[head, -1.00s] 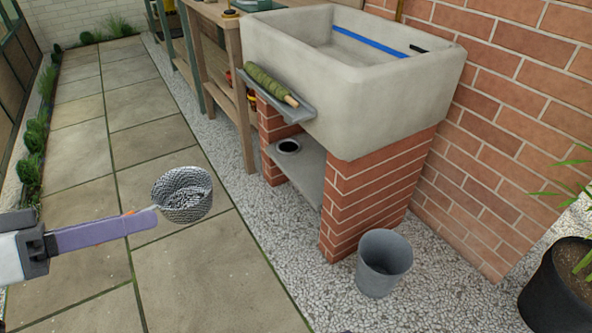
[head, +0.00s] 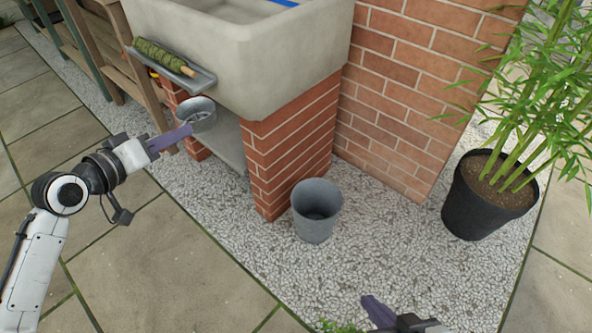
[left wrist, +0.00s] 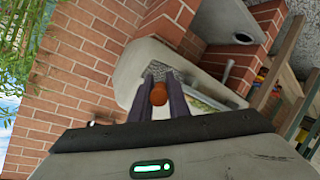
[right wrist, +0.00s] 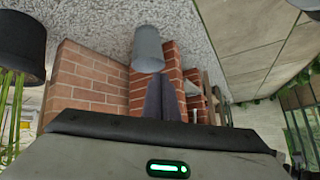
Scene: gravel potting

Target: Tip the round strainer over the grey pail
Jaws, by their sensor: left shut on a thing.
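The round strainer (head: 203,106), a grey mesh bowl, is held off the ground in front of the sink's brick base in the head view, opening upward. What lies inside is too small to tell. My left gripper (head: 182,136) is shut on its orange-brown handle (left wrist: 158,95); the mesh (left wrist: 157,71) shows past the fingertips in the left wrist view. The grey pail (head: 316,212) stands upright on the gravel, right of and apart from the strainer. My right gripper (head: 371,308) is shut and empty, below and right of the pail; the pail also shows in the right wrist view (right wrist: 147,48).
The stone sink (head: 240,45) on its brick pier (head: 290,140) rises behind the pail. A ledge (head: 170,68) with a green roll (head: 160,55) juts from the sink. A black plant pot (head: 470,205) stands at right. Gravel around the pail is clear.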

